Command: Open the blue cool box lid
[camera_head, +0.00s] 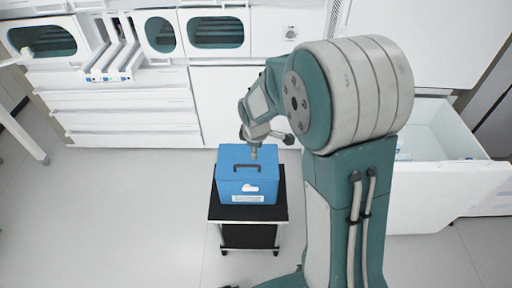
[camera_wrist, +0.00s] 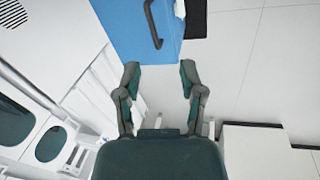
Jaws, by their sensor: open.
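The blue cool box (camera_head: 247,175) stands upright on a small black-topped cart (camera_head: 282,211). Its lid looks shut, with a dark handle (camera_head: 246,167) on top. In the wrist view the blue box (camera_wrist: 124,30) fills the top middle, and its dark handle (camera_wrist: 152,24) runs near its right part. My gripper (camera_wrist: 160,72) is open and empty, with its fingertips just short of the box's near edge and apart from the handle. In the head view the wrist end of my arm is over the far right side of the box; the fingers are too small to make out there.
White cabinets with drawers (camera_head: 120,105) line the back wall. A white drawer (camera_head: 440,192) stands pulled out at the right. A white rack (camera_head: 112,62) sits on the counter at the back left. The floor to the left of the cart is clear.

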